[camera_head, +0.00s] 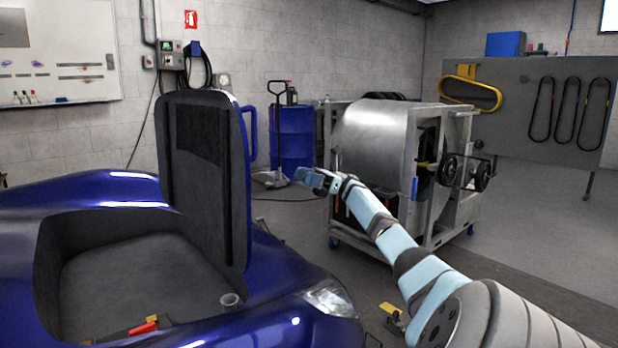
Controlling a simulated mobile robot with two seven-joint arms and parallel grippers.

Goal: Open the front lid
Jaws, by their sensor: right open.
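The front lid (204,170) of the blue car (95,188) stands upright, raised from the front compartment (130,280). Its dark inner side faces me, and a blue handle-like loop (251,133) shows at its right edge. My right gripper (303,176) is open, to the right of the lid and apart from it in the picture. Nothing shows between its fingers, though they are small here. My left gripper is out of view.
A wheeled metal frame (435,235) with a large drum (375,135) stands behind my right arm. A blue barrel (291,135) stands at the wall.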

